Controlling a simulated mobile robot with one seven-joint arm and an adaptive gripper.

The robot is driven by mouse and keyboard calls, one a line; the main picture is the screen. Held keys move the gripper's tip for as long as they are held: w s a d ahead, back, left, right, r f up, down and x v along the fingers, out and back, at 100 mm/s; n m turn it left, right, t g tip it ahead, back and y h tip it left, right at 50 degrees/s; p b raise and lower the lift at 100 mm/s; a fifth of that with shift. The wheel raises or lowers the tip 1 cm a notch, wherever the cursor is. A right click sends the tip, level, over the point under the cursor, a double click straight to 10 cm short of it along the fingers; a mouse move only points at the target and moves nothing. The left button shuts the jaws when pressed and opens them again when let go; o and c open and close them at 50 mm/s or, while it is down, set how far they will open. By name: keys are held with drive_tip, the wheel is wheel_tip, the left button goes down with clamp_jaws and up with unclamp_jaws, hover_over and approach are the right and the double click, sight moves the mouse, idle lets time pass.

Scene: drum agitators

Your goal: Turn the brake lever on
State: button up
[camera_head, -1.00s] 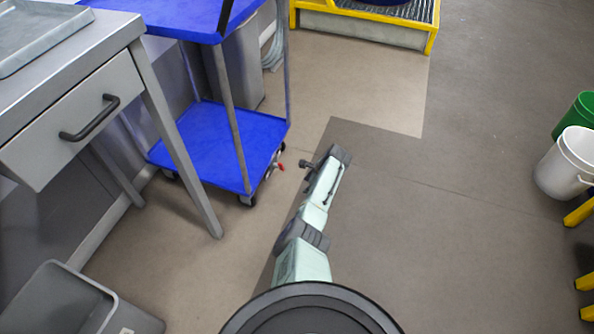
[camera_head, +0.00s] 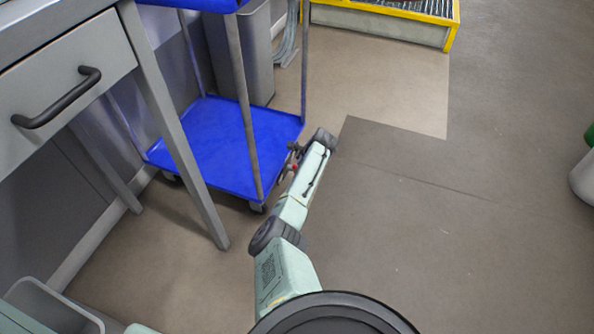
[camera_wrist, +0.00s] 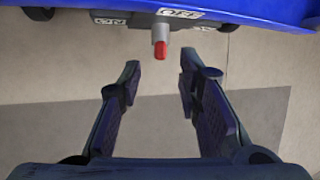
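The brake lever (camera_wrist: 160,45) is a short grey stub with a red tip, under the edge of the blue cart (camera_wrist: 258,10). Smaller labels sit to either side, hard to read. My gripper (camera_wrist: 160,70) is open and empty. Its two fingers stand left and right of the lever's line, with the red tip just beyond and between the fingertips, apparently untouched. In the head view my gripper (camera_head: 294,148) is beside the cart's lower right corner, and the lever is mostly hidden.
The cart's blue lower shelf (camera_head: 225,150) and posts stand close to my arm. A grey drawer table (camera_head: 75,75) is at the left, with a grey bin (camera_head: 45,310) below. A yellow-edged platform (camera_head: 390,25) is at the back.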

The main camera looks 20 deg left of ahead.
drive_tip(key=b+x, duration=0.3)
drive_tip(key=x, duration=0.3)
drive_tip(key=shift+f, duration=0.25)
drive_tip(key=shift+w+a+f+b, duration=0.3)
drive_tip(key=shift+a+f+b, duration=0.05)
drive_tip(key=shift+f+b, duration=0.15)
drive_tip(key=shift+c, duration=0.6)
clamp_jaws()
